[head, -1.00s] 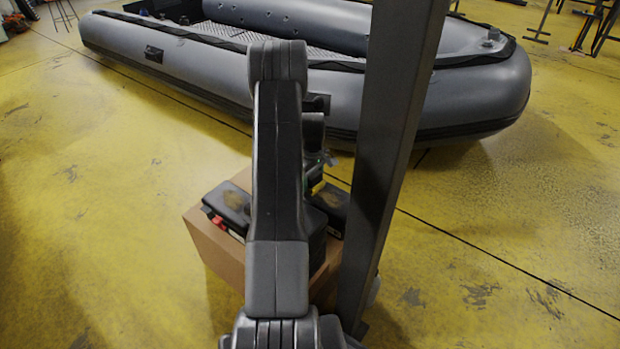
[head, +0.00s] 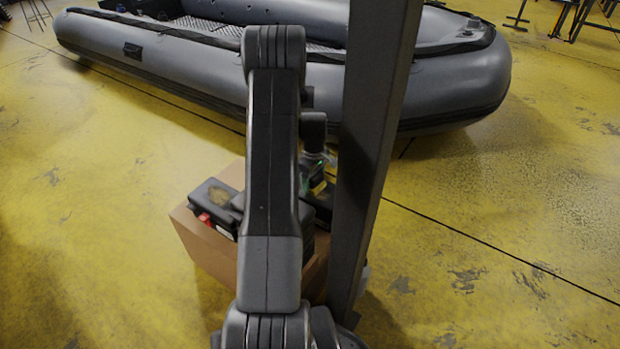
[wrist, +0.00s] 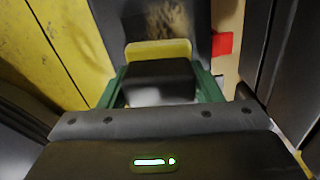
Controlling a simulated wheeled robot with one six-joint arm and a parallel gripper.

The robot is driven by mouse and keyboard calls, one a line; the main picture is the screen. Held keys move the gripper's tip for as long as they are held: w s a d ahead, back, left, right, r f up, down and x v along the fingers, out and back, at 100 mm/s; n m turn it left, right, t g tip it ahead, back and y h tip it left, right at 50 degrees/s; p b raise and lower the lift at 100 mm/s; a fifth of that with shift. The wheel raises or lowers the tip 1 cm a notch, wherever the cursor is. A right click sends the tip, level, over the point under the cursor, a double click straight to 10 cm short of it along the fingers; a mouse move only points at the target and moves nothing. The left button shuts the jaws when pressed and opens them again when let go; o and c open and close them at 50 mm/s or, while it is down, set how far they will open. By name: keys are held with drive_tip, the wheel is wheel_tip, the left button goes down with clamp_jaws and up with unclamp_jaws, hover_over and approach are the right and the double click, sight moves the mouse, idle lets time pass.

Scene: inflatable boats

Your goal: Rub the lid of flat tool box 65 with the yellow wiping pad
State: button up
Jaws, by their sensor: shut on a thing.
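The yellow wiping pad (wrist: 158,50) is held in my gripper (wrist: 158,72), between its green fingers. A dark lid (wrist: 135,22) with a brown smudge lies just beyond the pad; whether they touch is unclear. In the head view a black tool box (head: 212,190) with a smudged lid and a red part sits left of my arm. My gripper (head: 318,180) shows right of the arm, over another dark box (head: 322,207) that is mostly hidden. No number is readable, so I cannot tell which is box 65.
The boxes rest on a brown cardboard box (head: 205,247). A red part (wrist: 222,43) shows beside the lid in the wrist view. A large grey inflatable boat (head: 200,72) lies behind. The yellow floor (head: 480,240) is open to the right.

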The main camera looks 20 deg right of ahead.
sight(330, 196)
drive_tip(key=shift+s+d, duration=1.1)
drive_tip(key=shift+s, duration=0.15)
drive_tip(key=shift+s+d, duration=1.1)
drive_tip(key=shift+s, duration=0.1)
drive_tip(key=shift+a, duration=0.1)
